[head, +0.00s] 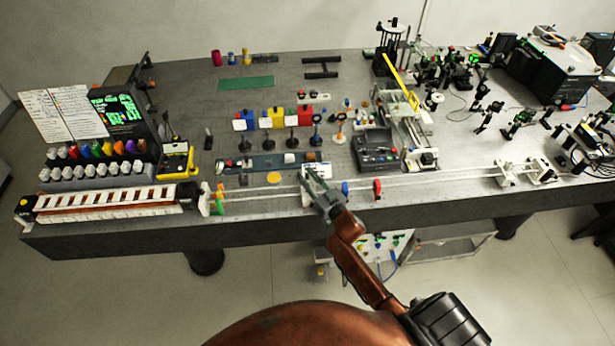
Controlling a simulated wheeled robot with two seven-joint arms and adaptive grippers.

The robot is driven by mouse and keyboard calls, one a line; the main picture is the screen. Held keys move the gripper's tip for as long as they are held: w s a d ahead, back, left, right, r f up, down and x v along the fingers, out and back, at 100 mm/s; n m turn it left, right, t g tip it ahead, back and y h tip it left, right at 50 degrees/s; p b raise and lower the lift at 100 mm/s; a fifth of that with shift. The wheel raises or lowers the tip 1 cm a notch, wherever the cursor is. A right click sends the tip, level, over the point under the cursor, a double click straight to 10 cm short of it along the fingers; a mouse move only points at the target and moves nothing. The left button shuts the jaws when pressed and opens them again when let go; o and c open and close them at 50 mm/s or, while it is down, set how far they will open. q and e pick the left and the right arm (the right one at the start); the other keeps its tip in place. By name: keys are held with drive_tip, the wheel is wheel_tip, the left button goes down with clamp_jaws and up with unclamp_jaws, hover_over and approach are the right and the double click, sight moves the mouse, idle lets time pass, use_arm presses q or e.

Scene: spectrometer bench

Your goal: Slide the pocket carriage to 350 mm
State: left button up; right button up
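A pair of long pale rails (440,179) runs along the front edge of the bench. A small white block (318,169) sits on them near the middle and looks like the pocket carriage; its pockets are too small to make out. My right gripper (312,181) reaches up from below and is right at this block, its fingers over the block's front and partly hiding it. Whether the fingers touch it or are closed on it is unclear. Scale marks on the rail are not readable. My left gripper is not in view.
A long white rack with brown slots (110,199) stands at the left end of the rails. Green and orange pieces (220,199), a blue disc (345,188) and a red disc (377,188) stand along the rails. White end mounts (505,173) are at the right. A grey control box (376,150) stands behind.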

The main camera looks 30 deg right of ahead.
drive_tip(key=shift+o, duration=0.3)
drive_tip(key=shift+s, duration=0.1)
drive_tip(key=s, duration=0.8)
drive_tip(key=s+d, duration=0.1)
drive_tip(key=s, duration=0.2)
drive_tip(key=shift+s, duration=0.4)
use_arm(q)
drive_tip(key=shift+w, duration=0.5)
use_arm(e)
drive_tip(key=shift+s, duration=0.1)
